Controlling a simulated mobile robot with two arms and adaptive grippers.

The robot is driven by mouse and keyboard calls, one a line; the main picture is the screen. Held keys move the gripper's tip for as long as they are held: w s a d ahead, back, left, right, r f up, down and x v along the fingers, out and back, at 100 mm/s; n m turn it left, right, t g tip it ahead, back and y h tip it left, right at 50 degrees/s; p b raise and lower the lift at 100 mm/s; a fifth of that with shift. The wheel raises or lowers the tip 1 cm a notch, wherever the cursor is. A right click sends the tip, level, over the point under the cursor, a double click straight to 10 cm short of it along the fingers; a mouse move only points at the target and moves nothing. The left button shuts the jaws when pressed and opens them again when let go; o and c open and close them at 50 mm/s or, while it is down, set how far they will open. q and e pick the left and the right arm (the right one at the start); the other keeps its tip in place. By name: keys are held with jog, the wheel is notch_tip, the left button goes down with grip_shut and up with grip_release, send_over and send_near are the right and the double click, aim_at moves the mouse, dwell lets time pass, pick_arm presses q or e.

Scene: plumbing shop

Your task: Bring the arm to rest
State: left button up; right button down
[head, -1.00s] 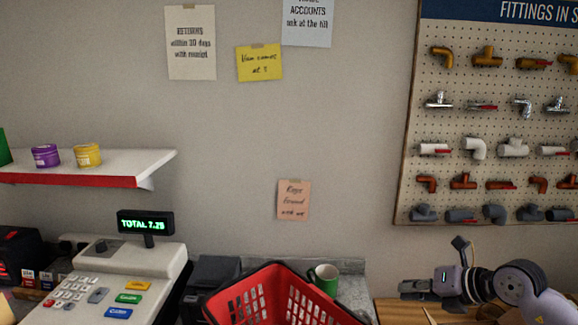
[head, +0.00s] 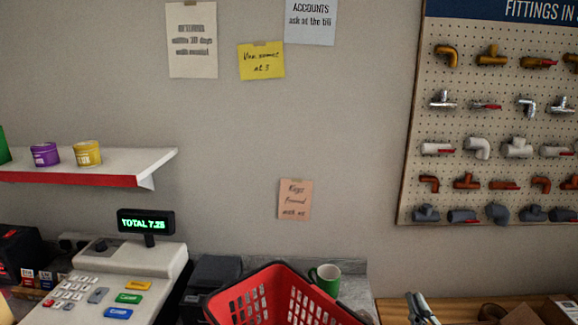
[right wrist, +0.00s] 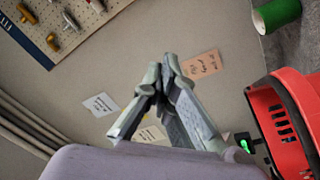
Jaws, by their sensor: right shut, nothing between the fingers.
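My right gripper (head: 416,298) shows at the bottom edge of the head view, right of the red basket, with only its finger end in the picture. In the right wrist view its two fingers (right wrist: 164,72) meet at their tips, shut and empty. The rest of my right arm is out of the head view. My left gripper is in neither view.
A red basket (head: 215,306) stands by a green mug (head: 327,280) on the counter. The till (head: 145,262) is at the left, below a shelf (head: 125,163). A pegboard of fittings (head: 412,190) hangs at the right, above a wooden surface (head: 390,309) with cardboard boxes (head: 560,309).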

jog(key=s+d+f+m+g+h, duration=0.1)
jog(key=s+f+m+g, duration=0.25)
jog(key=s+f, duration=0.35)
jog(key=s+f+m+g+h, duration=0.15)
jog(key=s+f+g, duration=0.3)
jog(key=f, duration=0.45)
jog(key=s+a+f+m+g+y, duration=0.1)
jog(key=s+a+f+g+y, duration=0.2)
jog(key=s, duration=0.4)
jog(key=s+a+f+g+y, duration=0.1)
jog(key=s+a+f+g, duration=0.1)
jog(key=s+f+g, duration=0.35)
jog(key=s+f+b, duration=0.2)
jog(key=f+b, duration=0.1)
jog(key=f, duration=1.3)
jog(key=s+f+b, duration=0.2)
jog(key=f+b, duration=0.1)
jog(key=f, duration=1.2)
jog(key=s+d+f+g+b, duration=0.1)
jog(key=s+f+b, duration=0.1)
jog(key=s+f, duration=0.6)
jog(key=s+d+f+b, duration=0.1)
jog(key=s+f+b, duration=0.2)
jog(key=s+f, duration=0.5)
notch_tip(320, 180, down, 5)
jog(key=shift+s+d+g, duration=0.2)
jog(key=shift+s+g, duration=0.15)
jog(key=shift+h, duration=0.25)
